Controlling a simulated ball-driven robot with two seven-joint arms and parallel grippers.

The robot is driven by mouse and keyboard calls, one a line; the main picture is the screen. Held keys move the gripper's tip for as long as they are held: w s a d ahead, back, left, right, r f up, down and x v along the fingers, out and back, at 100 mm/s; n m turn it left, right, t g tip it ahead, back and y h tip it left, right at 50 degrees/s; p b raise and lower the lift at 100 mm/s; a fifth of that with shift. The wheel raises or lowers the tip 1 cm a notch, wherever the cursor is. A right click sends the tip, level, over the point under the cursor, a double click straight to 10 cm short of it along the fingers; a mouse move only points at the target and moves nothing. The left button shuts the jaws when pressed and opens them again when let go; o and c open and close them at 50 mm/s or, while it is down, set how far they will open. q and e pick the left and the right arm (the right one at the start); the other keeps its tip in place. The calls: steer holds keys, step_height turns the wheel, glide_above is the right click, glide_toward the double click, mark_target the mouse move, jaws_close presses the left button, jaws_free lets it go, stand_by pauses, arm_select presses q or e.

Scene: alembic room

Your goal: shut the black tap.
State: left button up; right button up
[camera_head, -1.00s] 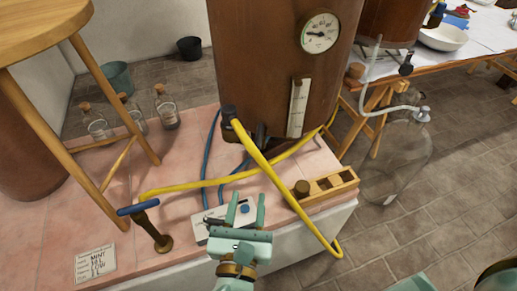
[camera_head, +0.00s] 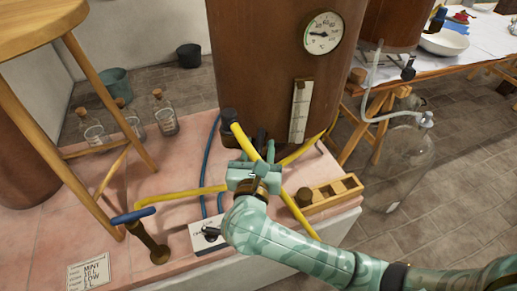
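The black tap (camera_head: 261,136) is a small dark fitting low on the front of the brown vessel (camera_head: 245,60). It is mostly hidden behind my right gripper and the yellow hose, so I cannot see how its handle is turned. My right gripper (camera_head: 259,153) is just in front of and below it, fingers pointing towards the vessel. The fingers look apart; I cannot tell whether they touch the tap. My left gripper is not in view.
A yellow hose (camera_head: 182,194) runs from a black fitting (camera_head: 229,115) on the vessel, close to my gripper. A blue-handled brass valve (camera_head: 147,235) stands left, beside a wooden stool (camera_head: 93,80). A wooden rack (camera_head: 333,190) lies right. Bottles (camera_head: 165,115) stand at the back left.

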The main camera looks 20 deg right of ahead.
jaws_close()
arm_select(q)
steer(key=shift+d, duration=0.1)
